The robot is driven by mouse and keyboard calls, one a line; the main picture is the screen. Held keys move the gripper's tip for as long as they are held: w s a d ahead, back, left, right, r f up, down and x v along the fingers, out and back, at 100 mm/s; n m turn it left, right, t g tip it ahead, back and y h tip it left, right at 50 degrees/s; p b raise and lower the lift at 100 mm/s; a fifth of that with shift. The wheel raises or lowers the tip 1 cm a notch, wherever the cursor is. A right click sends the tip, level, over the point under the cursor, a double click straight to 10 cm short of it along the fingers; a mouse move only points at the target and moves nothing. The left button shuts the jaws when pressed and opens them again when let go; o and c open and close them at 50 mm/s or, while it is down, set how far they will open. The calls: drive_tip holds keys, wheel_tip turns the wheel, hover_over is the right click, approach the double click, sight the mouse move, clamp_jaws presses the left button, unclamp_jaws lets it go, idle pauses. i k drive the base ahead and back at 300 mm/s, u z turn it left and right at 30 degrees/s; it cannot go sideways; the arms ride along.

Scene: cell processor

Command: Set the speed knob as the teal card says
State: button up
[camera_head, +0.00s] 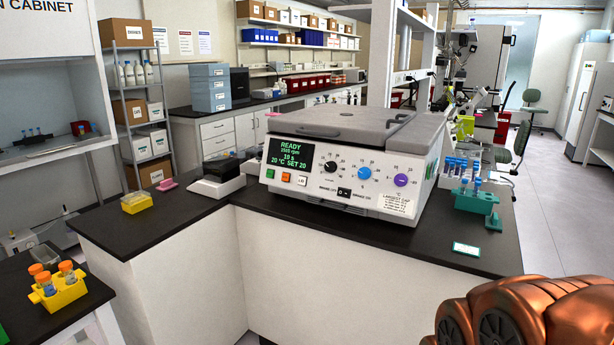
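The cell processor (345,199), a grey-white benchtop machine with its lid closed, stands on the black counter. Its front has a black knob (330,166), a blue knob (364,173) and a purple knob (401,180). The dial markings are too small to read surely, so I cannot tell which knob is speed. The green-lit display (290,156) shows READY, an rpm value that looks like 2500, 10 s, and 20 °C SET 20. A small teal-edged card (466,249) lies flat on the counter; its writing is unreadable. My gripper is not in view; a copper part of my arm shows at bottom right.
A teal rack (477,203) with blue-capped tubes stands right of the machine. A black-and-white device (218,178) and a yellow block (136,203) are to its left. A yellow rack (59,294) holds orange-capped tubes at lower left. The counter around the card is clear.

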sight(331, 167)
drive_tip(key=i, duration=1.05)
drive_tip(key=u, duration=0.85)
